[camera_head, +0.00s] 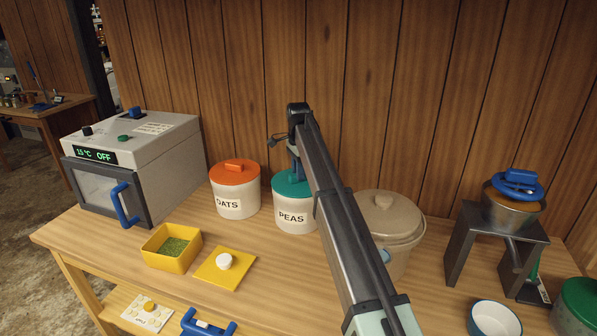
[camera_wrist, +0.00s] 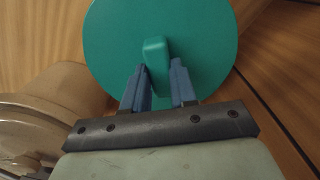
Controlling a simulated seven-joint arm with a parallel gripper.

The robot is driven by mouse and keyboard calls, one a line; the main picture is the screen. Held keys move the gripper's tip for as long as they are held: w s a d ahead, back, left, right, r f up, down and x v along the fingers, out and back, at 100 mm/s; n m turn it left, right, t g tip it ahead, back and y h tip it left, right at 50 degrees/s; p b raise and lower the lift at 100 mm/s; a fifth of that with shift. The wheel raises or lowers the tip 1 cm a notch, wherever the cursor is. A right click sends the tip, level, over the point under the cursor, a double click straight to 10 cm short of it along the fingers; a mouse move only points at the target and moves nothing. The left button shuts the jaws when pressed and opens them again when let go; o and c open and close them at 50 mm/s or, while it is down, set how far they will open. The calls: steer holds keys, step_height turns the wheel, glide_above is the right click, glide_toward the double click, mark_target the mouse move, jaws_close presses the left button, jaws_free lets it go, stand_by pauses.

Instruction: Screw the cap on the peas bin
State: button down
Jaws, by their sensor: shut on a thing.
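The peas bin (camera_head: 296,218) is a white round container labelled PEAS, upright on the table. The teal cap (camera_head: 282,190) sits on its top; I cannot tell how tightly it is seated. In the wrist view the cap (camera_wrist: 105,40) fills the top middle, with a raised teal grip bar (camera_wrist: 156,52) at its centre. My gripper (camera_wrist: 160,80) has its two blue fingers on either side of this bar and is shut on it. In the head view my arm hides the right part of the cap and my gripper (camera_head: 295,172) is partly hidden.
The oats bin (camera_head: 236,203) with its orange cap stands close on the left. A beige lidded bucket (camera_head: 388,240) stands on the right, behind my arm. A yellow box (camera_head: 160,256) of green bits and a yellow lid (camera_head: 238,278) lie in front. The wood wall is close behind.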

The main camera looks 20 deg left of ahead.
steer(key=shift+w+a+r+m, duration=0.1)
steer(key=shift+r+m, duration=0.05)
steer(key=shift+m, duration=1.65)
steer(key=shift+w+r+m, duration=0.1)
steer(key=shift+m, duration=1.7)
steer(key=c, duration=1.2)
jaws_free()
steer(key=shift+s, duration=0.1)
steer(key=o, duration=0.4)
steer(key=shift+f, duration=0.15)
steer(key=shift+s, duration=0.1)
